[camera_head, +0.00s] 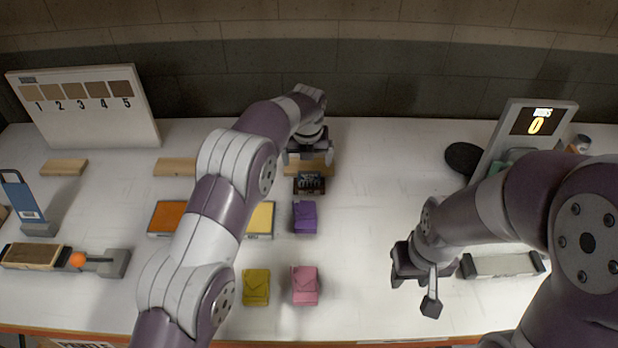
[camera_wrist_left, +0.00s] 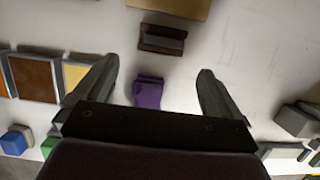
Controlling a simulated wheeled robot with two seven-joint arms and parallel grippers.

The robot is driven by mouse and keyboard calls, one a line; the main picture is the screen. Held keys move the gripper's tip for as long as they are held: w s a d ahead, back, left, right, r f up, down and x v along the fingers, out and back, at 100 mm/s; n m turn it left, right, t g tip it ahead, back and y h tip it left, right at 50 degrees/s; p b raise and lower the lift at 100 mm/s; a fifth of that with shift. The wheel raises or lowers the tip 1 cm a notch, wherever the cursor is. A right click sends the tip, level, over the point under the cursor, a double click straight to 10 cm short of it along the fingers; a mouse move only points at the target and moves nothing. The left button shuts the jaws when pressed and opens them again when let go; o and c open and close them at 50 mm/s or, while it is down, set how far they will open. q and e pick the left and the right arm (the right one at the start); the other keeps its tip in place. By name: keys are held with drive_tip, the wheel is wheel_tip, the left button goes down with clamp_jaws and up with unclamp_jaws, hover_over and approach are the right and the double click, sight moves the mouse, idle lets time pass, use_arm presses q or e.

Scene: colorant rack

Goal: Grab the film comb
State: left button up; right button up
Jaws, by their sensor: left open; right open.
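I cannot say for certain which thing is the film comb; a flat blue plate (camera_head: 21,197) with a pale label, upright in a grey stand (camera_head: 40,229) at the far left, may be it. No gripper is near that plate. My left gripper (camera_head: 307,155) is open and empty over the back middle of the table, above a dark box (camera_head: 310,184). The left wrist view shows its spread fingers (camera_wrist_left: 158,72) with a purple packet (camera_wrist_left: 148,92) below them. My right gripper (camera_head: 415,290) is open and empty over the front right.
A numbered swatch board (camera_head: 85,105) stands at the back left. Yellow (camera_head: 256,287) and pink (camera_head: 305,285) packets lie in front. A display (camera_head: 535,122) stands back right. The table's middle right is clear.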

sight(309, 172)
use_arm(q)
drive_tip(key=p+x, duration=0.1)
drive_tip(key=x, duration=0.3)
drive_tip(key=p+x, duration=0.1)
drive_tip(key=x, duration=0.2)
drive_tip(key=shift+w+d+p, duration=0.2)
drive_tip(key=shift+w+p, duration=0.15)
drive_tip(key=x, duration=0.2)
drive_tip(key=shift+f, duration=0.25)
drive_tip(key=shift+w+d+f, duration=0.1)
drive_tip(key=shift+w+f, duration=0.15)
drive_tip(key=shift+f, duration=0.1)
drive_tip(key=shift+s+r, duration=0.15)
drive_tip(key=shift+s, duration=0.05)
drive_tip(key=c, duration=1.1)
use_arm(e)
drive_tip(key=r, duration=0.1)
drive_tip(key=w+r, duration=0.1)
drive_tip(key=r, duration=0.1)
drive_tip(key=shift+d+r, duration=0.1)
drive_tip(key=shift+d, duration=0.05)
use_arm(q)
drive_tip(key=shift+w, duration=0.1)
